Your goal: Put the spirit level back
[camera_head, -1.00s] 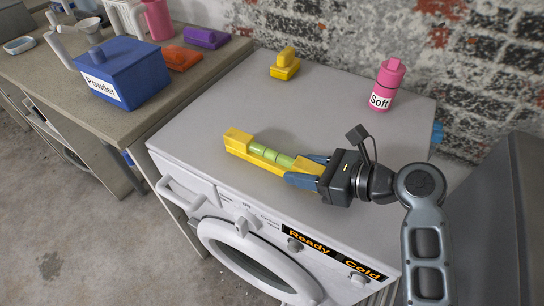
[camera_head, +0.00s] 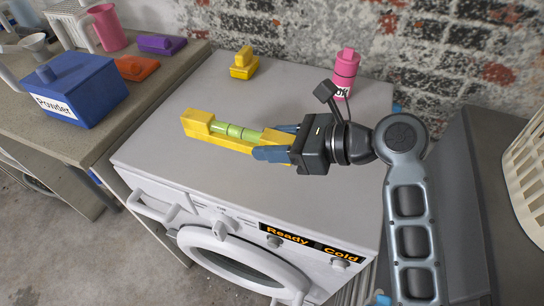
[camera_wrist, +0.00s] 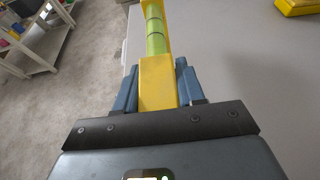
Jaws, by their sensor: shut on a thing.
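The spirit level is a yellow bar with a green vial (camera_head: 203,127). My gripper (camera_head: 275,143) is shut on its right end in the head view, with blue fingers on both sides. The level points left over the washing machine top; I cannot tell whether it touches the top. In the wrist view the yellow level (camera_wrist: 157,82) runs away from between the fingers (camera_wrist: 157,88), its far end cut off by the top edge.
A bench (camera_head: 75,125) at left holds a blue powder box (camera_head: 75,90), orange (camera_head: 137,68) and purple (camera_head: 161,44) items. A white basket (camera_head: 525,165) is at right.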

